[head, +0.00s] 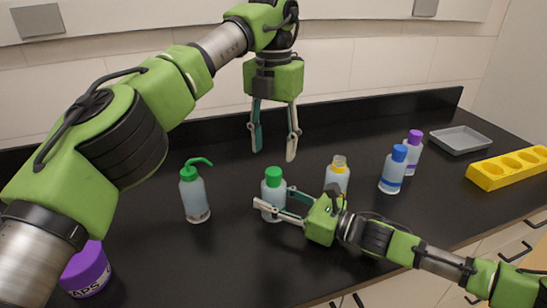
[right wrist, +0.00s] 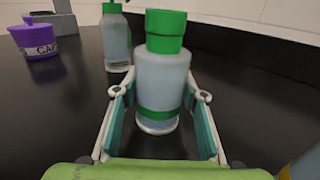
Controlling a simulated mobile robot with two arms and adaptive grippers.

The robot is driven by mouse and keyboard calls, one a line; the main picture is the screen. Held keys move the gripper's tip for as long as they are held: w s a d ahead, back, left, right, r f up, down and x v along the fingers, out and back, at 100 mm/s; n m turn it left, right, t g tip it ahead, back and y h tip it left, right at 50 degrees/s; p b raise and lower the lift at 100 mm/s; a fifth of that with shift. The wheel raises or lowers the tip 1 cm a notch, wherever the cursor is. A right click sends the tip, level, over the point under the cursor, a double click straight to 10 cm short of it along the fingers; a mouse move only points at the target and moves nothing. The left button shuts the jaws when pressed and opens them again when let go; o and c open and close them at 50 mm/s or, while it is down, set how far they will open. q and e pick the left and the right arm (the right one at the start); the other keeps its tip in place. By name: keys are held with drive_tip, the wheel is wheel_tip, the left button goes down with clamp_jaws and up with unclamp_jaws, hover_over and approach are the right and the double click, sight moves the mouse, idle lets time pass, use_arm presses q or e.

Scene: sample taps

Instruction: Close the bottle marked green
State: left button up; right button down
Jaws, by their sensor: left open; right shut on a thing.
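The bottle marked green (head: 272,205) stands upright on the black bench, with a pale body and a green band. A green cap (head: 273,174) sits on its top; I cannot tell whether it is screwed tight. The bottle also shows in the right wrist view (right wrist: 161,82), with its green cap (right wrist: 166,30) above the shoulder. My right gripper (head: 273,198) is shut on the bottle's body, one finger on each side. My left gripper (head: 273,154) is open and empty, pointing down above and behind the cap, apart from it.
A wash bottle (head: 194,198) with a green spout stands left. An uncapped yellow-marked bottle (head: 336,181), a blue-capped bottle (head: 393,172) and a purple-capped bottle (head: 413,152) stand right. Further right are a grey tray (head: 461,140) and yellow rack (head: 490,178). A purple caps container (head: 86,270) is front left.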

use_arm(q)
drive_tip(key=shift+r, duration=0.75)
use_arm(e)
drive_tip(key=c, duration=1.2)
unclamp_jaws()
drive_tip(key=v, duration=1.2)
drive_tip(key=shift+r, duration=0.1)
